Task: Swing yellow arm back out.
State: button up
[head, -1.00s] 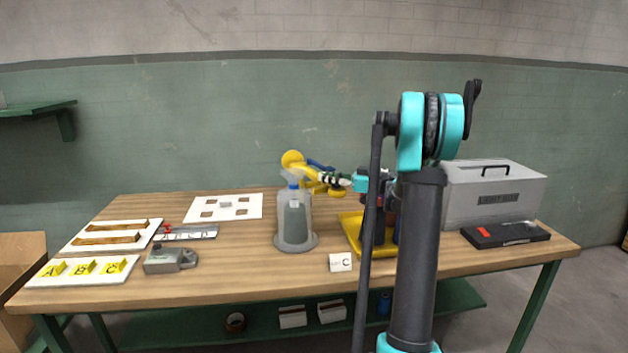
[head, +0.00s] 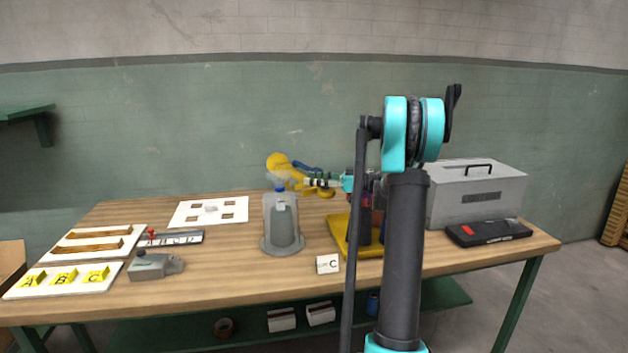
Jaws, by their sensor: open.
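The yellow arm (head: 278,162) stands at the back of the workbench, behind a clear bottle-like thing. A blue part lies along it, and a yellow foot shows at its right. My gripper (head: 308,182) reaches left from behind my arm column, its fingers open beside the yellow arm. I cannot tell whether the fingers touch it. The bottle and my own arm hide part of the yellow arm and of my wrist.
The clear bottle (head: 282,225) stands in front of the yellow arm. A yellow tray (head: 338,235) and a card marked C (head: 327,264) are to its right. A grey toolbox (head: 480,195) and black case (head: 489,233) fill the right end. The front middle of the bench is clear.

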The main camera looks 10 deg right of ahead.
jog(key=v, duration=1.2)
jog(key=shift+f, duration=0.1)
